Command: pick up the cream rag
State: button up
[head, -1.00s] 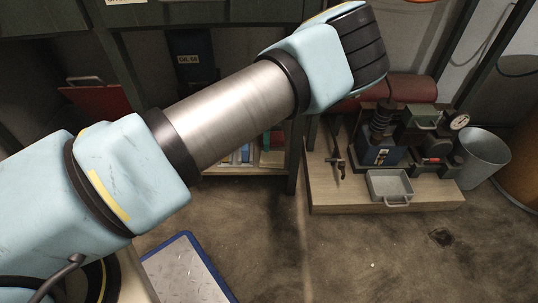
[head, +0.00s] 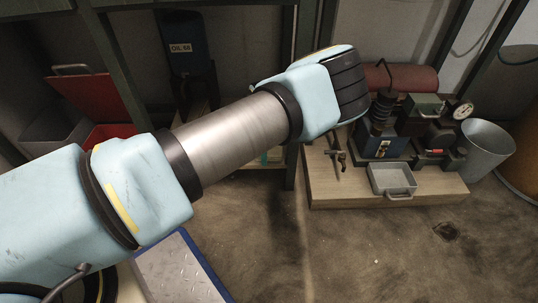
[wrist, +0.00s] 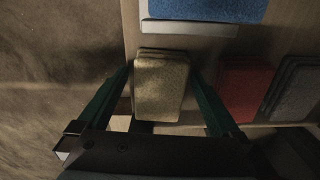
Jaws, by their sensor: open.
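In the wrist view a cream or tan folded rag (wrist: 162,90) lies flat on a pale wooden surface, with layered edges showing at its far end. My gripper (wrist: 160,76) is open, with one green finger on each side of the rag. The fingertips look close to its left and right edges; I cannot tell whether they touch it or how high they are above the surface. The near end of the rag borders the dark gripper body. In the head view I see neither the rag nor my gripper, only my arm.
In the wrist view a red folded cloth (wrist: 244,92) and a dark grey stack (wrist: 294,90) lie to the right. A blue pad in a pale tray (wrist: 190,29) lies beyond the rag. The head view shows a wooden platform with machinery (head: 330,190) and a grey bucket (head: 486,150).

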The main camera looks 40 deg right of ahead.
jog(key=shift+r, duration=0.1)
jog(key=c, duration=1.3)
jog(key=shift+s+r+p, duration=0.1)
jog(key=shift+r+p, duration=0.35)
jog(key=shift+p, duration=0.05)
notch_tip(320, 180, up, 7)
jog(key=p, duration=0.3)
jog(key=shift+p, duration=0.3)
jog(key=s+a+p, duration=0.1)
jog(key=s+a, duration=0.3)
jog(key=s, duration=0.1)
jog(key=s+a+p, duration=0.2)
jog(key=s+a, duration=0.2)
jog(key=s, duration=0.1)
jog(key=s+a+f+p, duration=0.1)
jog(key=s+a, duration=0.3)
jog(key=s, duration=0.1)
jog(key=shift+s+a, duration=0.15)
jog(key=shift+a, duration=0.15)
